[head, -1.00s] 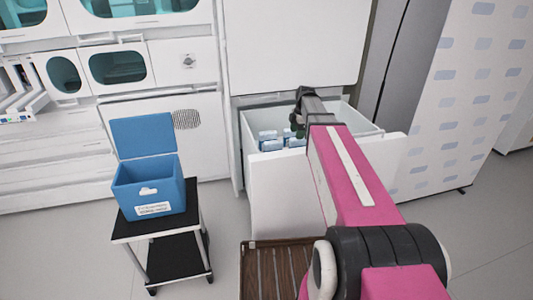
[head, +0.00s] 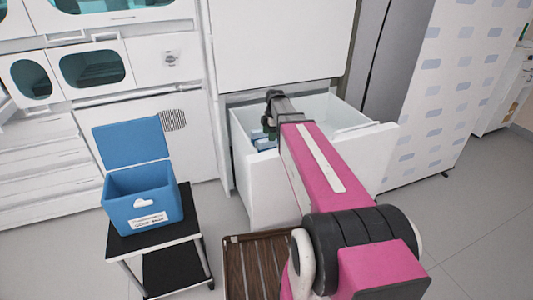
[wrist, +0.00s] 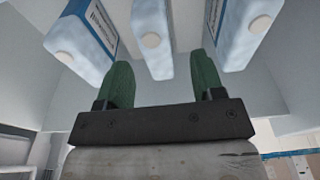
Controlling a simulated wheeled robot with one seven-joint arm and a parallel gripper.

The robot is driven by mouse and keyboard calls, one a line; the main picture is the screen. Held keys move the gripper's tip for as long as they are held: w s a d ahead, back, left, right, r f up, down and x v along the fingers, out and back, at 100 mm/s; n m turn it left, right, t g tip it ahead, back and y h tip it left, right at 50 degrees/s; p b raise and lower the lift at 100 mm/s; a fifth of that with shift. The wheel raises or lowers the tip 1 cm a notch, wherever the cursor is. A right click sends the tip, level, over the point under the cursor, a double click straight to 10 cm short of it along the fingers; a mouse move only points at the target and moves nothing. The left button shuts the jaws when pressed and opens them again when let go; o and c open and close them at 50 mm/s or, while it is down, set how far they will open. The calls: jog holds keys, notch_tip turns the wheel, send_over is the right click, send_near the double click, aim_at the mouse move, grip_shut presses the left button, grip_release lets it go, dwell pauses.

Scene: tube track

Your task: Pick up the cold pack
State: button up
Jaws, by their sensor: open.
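Several cold packs lie in the open white drawer. They are pale, frosty blocks with blue labels and round caps. In the wrist view one is at the left (wrist: 88,38), one in the middle (wrist: 152,38) and one at the right (wrist: 240,35). My gripper (wrist: 160,80) has green fingers, open and empty, with the middle pack just beyond the gap between them. In the head view my gripper (head: 268,124) reaches into the drawer (head: 245,150), and blue parts of the packs (head: 262,140) show beside it. My arm hides the rest.
A blue cooler box (head: 142,205) with its lid open stands on a small black-topped cart (head: 125,242) at the left. A brown slatted surface (head: 255,262) lies below the drawer front. Bare floor lies at the right.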

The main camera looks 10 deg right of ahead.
aim_at(267, 143)
jog(key=shift+w+a+f, duration=0.1)
jog(key=shift+a+f, duration=0.1)
jog(key=shift+f, duration=0.7)
jog(key=shift+s+a+f, duration=0.1)
jog(key=shift+a+f, duration=0.1)
jog(key=shift+f, duration=0.7)
jog(key=shift+w+a+f, duration=0.1)
jog(key=shift+a+f, duration=0.1)
jog(key=shift+f, duration=0.7)
jog(key=shift+f, duration=0.25)
jog(key=c, duration=1.1)
